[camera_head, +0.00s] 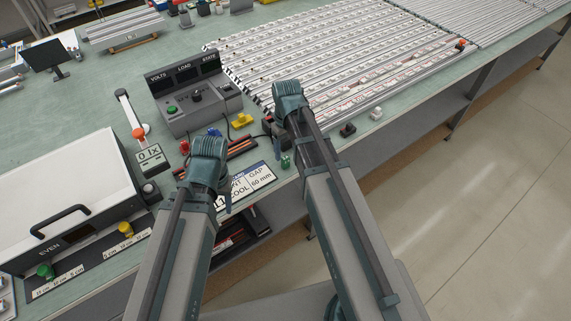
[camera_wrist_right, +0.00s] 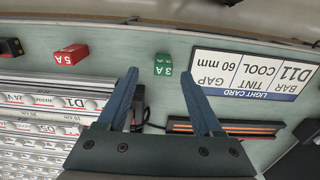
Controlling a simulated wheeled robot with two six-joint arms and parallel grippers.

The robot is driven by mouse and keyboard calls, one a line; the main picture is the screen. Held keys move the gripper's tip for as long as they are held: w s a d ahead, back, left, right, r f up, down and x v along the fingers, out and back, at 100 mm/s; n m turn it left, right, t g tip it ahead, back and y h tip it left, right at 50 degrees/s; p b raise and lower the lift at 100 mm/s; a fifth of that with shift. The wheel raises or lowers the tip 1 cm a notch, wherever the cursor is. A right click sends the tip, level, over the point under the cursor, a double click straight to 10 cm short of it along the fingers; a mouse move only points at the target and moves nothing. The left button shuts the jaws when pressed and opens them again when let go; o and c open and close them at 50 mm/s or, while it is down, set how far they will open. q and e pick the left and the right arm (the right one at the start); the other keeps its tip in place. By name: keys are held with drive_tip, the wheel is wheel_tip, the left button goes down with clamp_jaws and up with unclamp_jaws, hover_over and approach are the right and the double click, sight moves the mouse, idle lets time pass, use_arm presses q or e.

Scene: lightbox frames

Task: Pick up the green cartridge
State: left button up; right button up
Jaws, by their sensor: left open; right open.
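The green cartridge (camera_head: 285,161) stands on the green bench top near its front edge, beside the light card. In the right wrist view the green cartridge (camera_wrist_right: 163,64), marked 3 A, shows between and just beyond my fingertips, apart from them. My right gripper (camera_wrist_right: 160,72) is open and empty. In the head view my right gripper (camera_head: 285,112) is over the bench, its fingers mostly hidden by its own body. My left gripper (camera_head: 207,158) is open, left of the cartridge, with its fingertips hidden.
A red cartridge (camera_wrist_right: 70,55) marked 5 A lies beside the green one. The light card (camera_wrist_right: 255,75) is on its other side. A grey meter box (camera_head: 195,98) and a yellow piece (camera_head: 241,120) stand behind. Rows of light bars (camera_head: 350,50) fill the back right.

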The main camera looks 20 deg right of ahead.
sight(286, 158)
drive_tip(key=f+b, duration=0.4)
drive_tip(key=shift+s+a+f, duration=0.1)
drive_tip(key=shift+a+f, duration=0.1)
drive_tip(key=shift+f, duration=0.2)
drive_tip(key=shift+r, duration=0.1)
clamp_jaws()
